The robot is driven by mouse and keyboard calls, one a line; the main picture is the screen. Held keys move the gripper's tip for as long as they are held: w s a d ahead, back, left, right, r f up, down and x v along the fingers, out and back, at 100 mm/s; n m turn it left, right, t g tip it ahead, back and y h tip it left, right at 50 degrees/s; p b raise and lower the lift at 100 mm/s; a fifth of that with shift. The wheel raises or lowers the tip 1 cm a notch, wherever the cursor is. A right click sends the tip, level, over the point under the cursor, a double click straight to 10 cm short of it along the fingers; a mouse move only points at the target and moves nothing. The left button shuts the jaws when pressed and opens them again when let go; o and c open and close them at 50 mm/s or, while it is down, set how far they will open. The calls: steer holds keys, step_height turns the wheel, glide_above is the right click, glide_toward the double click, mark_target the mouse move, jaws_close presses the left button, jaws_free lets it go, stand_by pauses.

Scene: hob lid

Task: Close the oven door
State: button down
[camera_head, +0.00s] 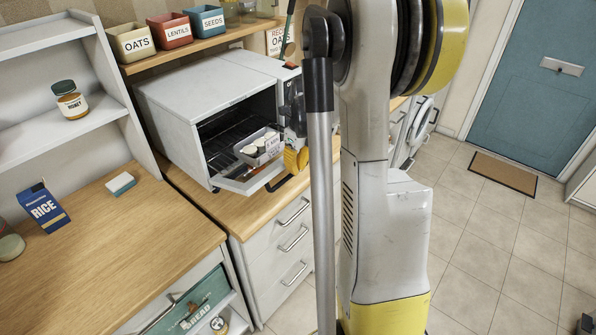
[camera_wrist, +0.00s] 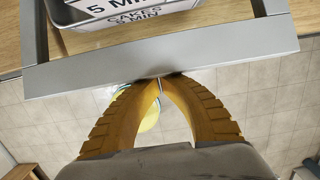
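The white oven (camera_head: 215,100) stands on the wooden counter with its door (camera_head: 250,182) folded down and open. In the wrist view the door shows as a grey frame with a broad front bar (camera_wrist: 100,72). A grey tin of cakes (camera_head: 262,149) sits at the oven mouth, over the inner part of the door; its label (camera_wrist: 125,15) reads "CAKES 5 MIN". My gripper (camera_head: 294,160) is at the right of the door in the head view. In the wrist view its yellow fingers (camera_wrist: 160,80) meet at the tips, at the bar's outer edge; contact is unclear. Nothing shows held.
A shelf (camera_head: 200,42) with oats, lentils and seeds boxes is above the oven. Drawers with handles (camera_head: 293,238) are below the counter. The tiled floor (camera_head: 490,240) is open to the right.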

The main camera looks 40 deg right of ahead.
steer(key=shift+w+r+p, duration=0.25)
steer(key=shift+r, duration=0.3)
steer(key=shift+w+r+p, duration=0.2)
steer(key=shift+r, duration=0.3)
steer(key=shift+w+r, duration=0.1)
steer(key=shift+r, duration=0.15)
steer(key=shift+f, duration=0.1)
stand_by(0.7)
